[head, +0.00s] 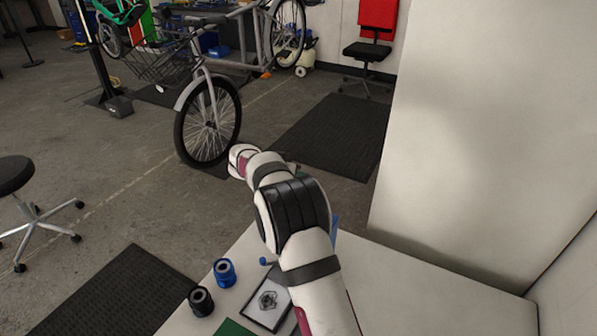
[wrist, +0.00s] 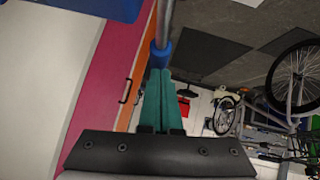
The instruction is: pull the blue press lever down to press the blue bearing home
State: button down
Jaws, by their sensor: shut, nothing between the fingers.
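My gripper's green fingers (wrist: 160,72) are shut and empty in the wrist view. Just beyond their tips is a blue sleeve (wrist: 162,53) on a grey rod that runs up out of the picture. It looks like the lever's handle; I cannot tell if the tips touch it. A blue block (wrist: 95,8), perhaps part of the press, shows at the top left. In the head view my arm hides the gripper and most of the press; a blue edge (head: 334,224) and a small blue knob (head: 263,261) show beside it. I cannot tell whether the bearing is seated.
On the white table (head: 420,290) stand a blue cylindrical piece (head: 224,272) and a black one (head: 200,301). A framed picture card (head: 268,302) and a green mat (head: 234,328) lie near my arm. The table's right part is clear. A white wall (head: 480,130) rises behind.

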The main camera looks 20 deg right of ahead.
jog(key=shift+d+f, duration=0.2)
jog(key=shift+f, duration=0.85)
jog(key=shift+d+f, duration=0.1)
jog(key=shift+f, duration=0.05)
dwell(1.1)
jog(key=s+a+r, duration=0.2)
jog(key=a+r, duration=0.4)
jog(key=r, duration=0.6)
jog(key=shift+s+r, duration=0.15)
jog(key=shift+s, duration=0.05)
jog(key=shift+s, duration=0.1)
